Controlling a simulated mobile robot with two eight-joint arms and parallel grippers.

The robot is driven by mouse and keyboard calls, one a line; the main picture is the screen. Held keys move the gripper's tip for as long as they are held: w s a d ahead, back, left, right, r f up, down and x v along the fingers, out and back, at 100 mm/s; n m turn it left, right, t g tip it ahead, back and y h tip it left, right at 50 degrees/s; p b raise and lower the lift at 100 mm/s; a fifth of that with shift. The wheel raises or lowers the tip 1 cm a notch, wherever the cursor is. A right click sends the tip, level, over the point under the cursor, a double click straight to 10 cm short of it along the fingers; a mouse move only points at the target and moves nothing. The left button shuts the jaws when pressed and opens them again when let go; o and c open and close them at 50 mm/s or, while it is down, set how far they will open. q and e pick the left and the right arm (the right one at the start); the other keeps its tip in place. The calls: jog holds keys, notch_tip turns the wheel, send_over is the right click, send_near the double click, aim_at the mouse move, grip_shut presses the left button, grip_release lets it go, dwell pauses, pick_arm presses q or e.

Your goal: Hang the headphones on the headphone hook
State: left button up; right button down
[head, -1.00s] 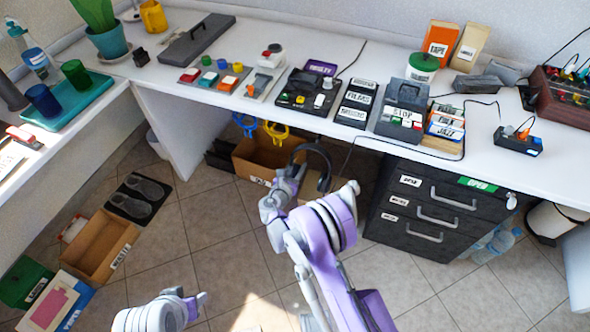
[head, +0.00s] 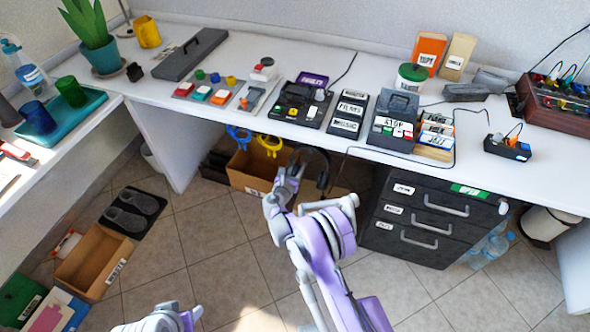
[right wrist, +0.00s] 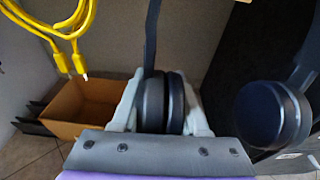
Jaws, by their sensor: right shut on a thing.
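The dark headphones (head: 324,168) are in my right gripper (head: 289,178), just in front of and below the desk edge, left of the black drawer unit. In the right wrist view the gripper (right wrist: 161,108) is shut on one ear cup (right wrist: 153,100). The headband rises from that cup out of the picture. The other cup (right wrist: 272,115) hangs free to the right. I cannot make out the headphone hook in either view. My left gripper (head: 192,316) is at the bottom edge of the head view, empty as far as it shows; its jaws are unclear.
A blue cable coil (head: 239,134) and a yellow cable coil (head: 269,144) hang under the desk front (head: 360,152), left of the headphones. A cardboard box (head: 250,172) stands on the floor beneath. The black drawer unit (head: 408,222) stands to the right. Floor in front is clear.

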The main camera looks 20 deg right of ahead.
jog(key=shift+f+b+x, duration=0.2)
jog(key=shift+b+x, duration=0.6)
jog(key=shift+x, duration=0.4)
jog(key=shift+c, duration=1.8)
grip_release()
jog(key=p+v, duration=0.1)
jog(key=v, duration=0.9)
jog(key=shift+s+a, duration=0.2)
jog(key=shift+s, duration=0.1)
jog(key=shift+r, duration=0.15)
